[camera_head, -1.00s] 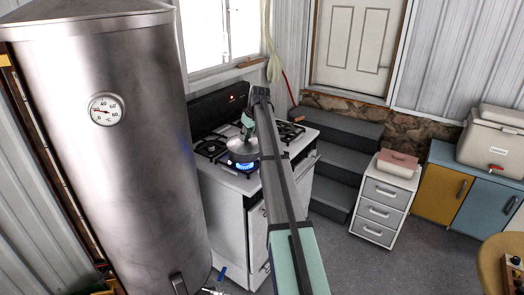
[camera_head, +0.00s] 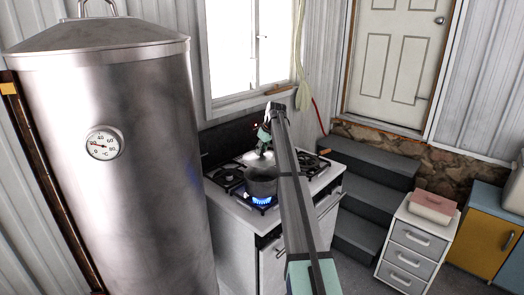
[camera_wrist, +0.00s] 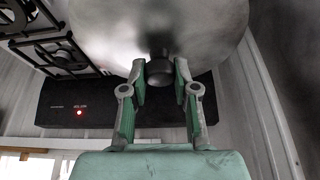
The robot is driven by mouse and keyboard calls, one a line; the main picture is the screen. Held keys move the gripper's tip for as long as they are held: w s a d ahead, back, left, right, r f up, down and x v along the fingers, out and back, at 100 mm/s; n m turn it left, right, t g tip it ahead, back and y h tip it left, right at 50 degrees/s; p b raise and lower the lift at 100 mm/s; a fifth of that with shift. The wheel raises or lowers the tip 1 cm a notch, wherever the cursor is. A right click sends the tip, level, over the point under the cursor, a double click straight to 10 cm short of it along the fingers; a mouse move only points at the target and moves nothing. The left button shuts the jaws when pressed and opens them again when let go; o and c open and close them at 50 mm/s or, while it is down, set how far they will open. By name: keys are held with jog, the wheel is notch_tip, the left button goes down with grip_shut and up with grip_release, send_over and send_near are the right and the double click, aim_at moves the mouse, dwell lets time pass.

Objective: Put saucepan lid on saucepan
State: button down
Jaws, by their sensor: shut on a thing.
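The saucepan (camera_head: 262,184) is a grey metal pot on the lit front burner of the stove. The saucepan lid (camera_head: 251,160) is a silver disc over the top of the pan, toward its back in the head view. Its large round underside or top fills the upper part of the wrist view (camera_wrist: 195,30), with a dark knob (camera_wrist: 159,70). My gripper (camera_wrist: 160,68) is shut on the knob, one finger on each side. In the head view my gripper (camera_head: 264,142) is above the lid, partly hidden by my arm. I cannot tell whether lid and rim touch.
A blue flame (camera_head: 262,200) burns under the saucepan. The white stove (camera_head: 235,240) has black grates and a dark back panel (camera_wrist: 80,112) close to my gripper. A large metal tank (camera_head: 110,200) stands left. Grey steps (camera_head: 370,190) and a drawer cabinet (camera_head: 408,252) are right.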

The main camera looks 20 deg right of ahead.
aim_at(264, 157)
jog(key=shift+f+b, duration=1.4)
jog(key=shift+f, duration=1.65)
jog(key=shift+f+b, duration=0.7)
jog(key=shift+f, duration=0.15)
dwell(0.9)
dwell(0.4)
jog(key=shift+c, duration=2.4)
grip_release()
jog(key=shift+p+v, duration=1.05)
jog(key=shift+v, duration=2.5)
